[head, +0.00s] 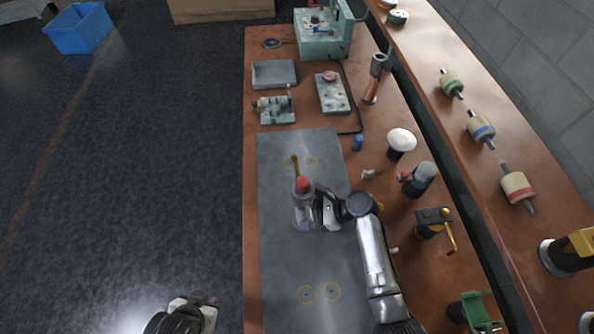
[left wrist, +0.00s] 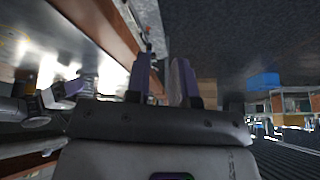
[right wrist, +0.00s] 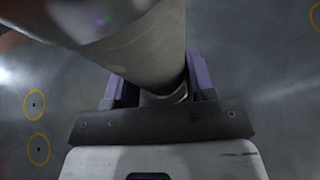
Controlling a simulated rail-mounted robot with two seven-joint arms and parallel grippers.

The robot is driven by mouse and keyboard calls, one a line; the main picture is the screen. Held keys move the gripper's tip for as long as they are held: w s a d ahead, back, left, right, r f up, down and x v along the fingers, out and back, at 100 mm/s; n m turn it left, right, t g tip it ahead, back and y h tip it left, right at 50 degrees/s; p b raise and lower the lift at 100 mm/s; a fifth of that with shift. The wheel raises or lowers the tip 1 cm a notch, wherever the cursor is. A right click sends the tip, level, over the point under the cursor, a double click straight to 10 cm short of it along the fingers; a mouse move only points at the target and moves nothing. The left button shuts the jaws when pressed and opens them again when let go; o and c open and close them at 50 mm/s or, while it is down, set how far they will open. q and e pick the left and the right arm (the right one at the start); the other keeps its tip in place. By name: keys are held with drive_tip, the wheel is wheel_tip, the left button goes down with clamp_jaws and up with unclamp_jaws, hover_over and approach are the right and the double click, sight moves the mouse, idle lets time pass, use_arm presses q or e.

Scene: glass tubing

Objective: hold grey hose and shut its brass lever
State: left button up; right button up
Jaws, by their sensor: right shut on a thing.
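In the head view, my right gripper (head: 318,212) is shut on a grey, roughly cylindrical thing (head: 302,212), seemingly the grey hose, above the dark mat. A red part (head: 302,185) sits at its far end. A narrow brass-brown piece (head: 295,164), seemingly the brass lever, sticks out beyond the red part; its exact setting is too small to tell. In the right wrist view the grey cylinder (right wrist: 150,45) runs between the jaws (right wrist: 160,85). My left gripper (head: 200,302) is over the floor, left of the bench. Its fingers stand apart and empty in the left wrist view (left wrist: 160,75).
The dark mat (head: 285,255) has yellow rings and lies on the brown bench (head: 252,200). A white-topped thing (head: 402,140), a grey canister (head: 420,178) and a black box with a yellow handle (head: 433,220) stand to the right. Trays and fixtures fill the far end.

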use_arm(q)
drive_tip(key=w+r+t, duration=0.1)
drive_tip(key=w+r, duration=0.2)
drive_tip(key=w+r+t, duration=0.1)
drive_tip(key=w+r, duration=0.2)
drive_tip(key=w, duration=0.1)
drive_tip(key=w+r+t, duration=0.1)
drive_tip(key=w+r, duration=0.1)
drive_tip(key=w, duration=0.1)
drive_tip(key=shift+w+d+r+t, duration=0.2)
drive_tip(key=shift+d+r+t, duration=0.1)
drive_tip(key=shift+r, duration=0.1)
clamp_jaws()
drive_tip(key=w+d+r+m+t+h, duration=0.15)
drive_tip(key=w+d+r, duration=0.3)
drive_tip(key=r, duration=0.45)
drive_tip(key=w+d+r+m+t+h, duration=0.1)
drive_tip(key=w+d+r+m+t, duration=0.15)
drive_tip(key=w+r, duration=0.45)
drive_tip(key=w+d+r+m+t+h, duration=0.15)
drive_tip(key=w+d+r, duration=0.35)
drive_tip(key=r, duration=0.5)
drive_tip(key=d+f+m+g+y, duration=0.1)
drive_tip(key=d+f+m+g, duration=0.3)
drive_tip(key=f, duration=0.8)
drive_tip(key=m+g, duration=0.2)
drive_tip(key=g, duration=0.2)
drive_tip(key=shift+s, duration=0.2)
drive_tip(key=shift+m, duration=0.25)
